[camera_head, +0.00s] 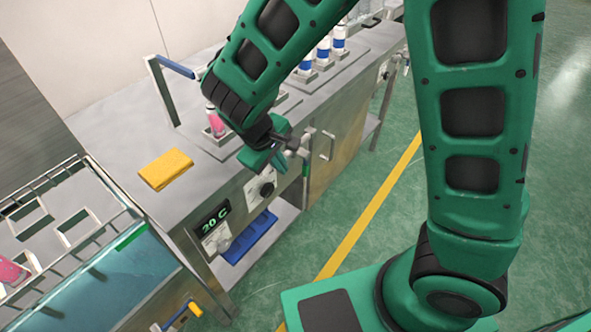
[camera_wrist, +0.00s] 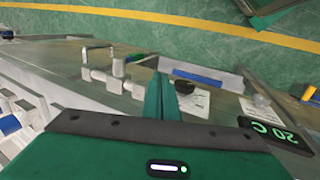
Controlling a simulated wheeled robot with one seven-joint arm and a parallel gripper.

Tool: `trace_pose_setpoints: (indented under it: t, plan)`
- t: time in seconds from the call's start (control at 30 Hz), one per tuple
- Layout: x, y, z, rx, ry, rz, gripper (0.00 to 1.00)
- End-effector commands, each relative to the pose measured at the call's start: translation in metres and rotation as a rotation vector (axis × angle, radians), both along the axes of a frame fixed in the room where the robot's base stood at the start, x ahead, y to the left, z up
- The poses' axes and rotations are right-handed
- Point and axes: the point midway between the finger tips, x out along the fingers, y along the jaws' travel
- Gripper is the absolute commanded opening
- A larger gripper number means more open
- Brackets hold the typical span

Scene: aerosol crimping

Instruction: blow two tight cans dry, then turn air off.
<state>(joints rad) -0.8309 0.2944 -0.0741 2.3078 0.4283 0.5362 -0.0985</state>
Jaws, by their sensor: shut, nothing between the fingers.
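My gripper (camera_head: 280,160) is shut and empty at the front edge of the steel bench; its green fingers also show in the wrist view (camera_wrist: 161,92). Grey pipe fittings (camera_head: 303,152) are close beside the fingers, and in the wrist view similar fittings (camera_wrist: 105,76) lie left of the fingertips, with a gap. A black knob (camera_head: 266,189) on a white dial is on the bench front just below the gripper. A pink can (camera_head: 216,124) stands in a holder on the bench, partly behind my arm. Another pink can (camera_head: 10,270) is in the wire rack at the lower left.
A folded yellow cloth (camera_head: 166,168) lies on the bench. A frame with a blue handle (camera_head: 175,67) stands behind it. Several blue-and-white cans (camera_head: 323,52) stand further back. The water bath (camera_head: 118,278) has a "20 C" display (camera_head: 213,220) beside it. A blue tray (camera_head: 250,238) sits below.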

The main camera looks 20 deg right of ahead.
Motion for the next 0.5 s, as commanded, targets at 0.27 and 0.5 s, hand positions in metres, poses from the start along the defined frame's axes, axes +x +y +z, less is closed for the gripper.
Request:
trace_pose_setpoints:
  t: [0.27,0.5]
  plan:
    - [0.006,-0.01,-0.028,-0.004,0.004,-0.003,0.0]
    - [0.015,-0.023,-0.068,-0.004,0.004,-0.002,0.0]
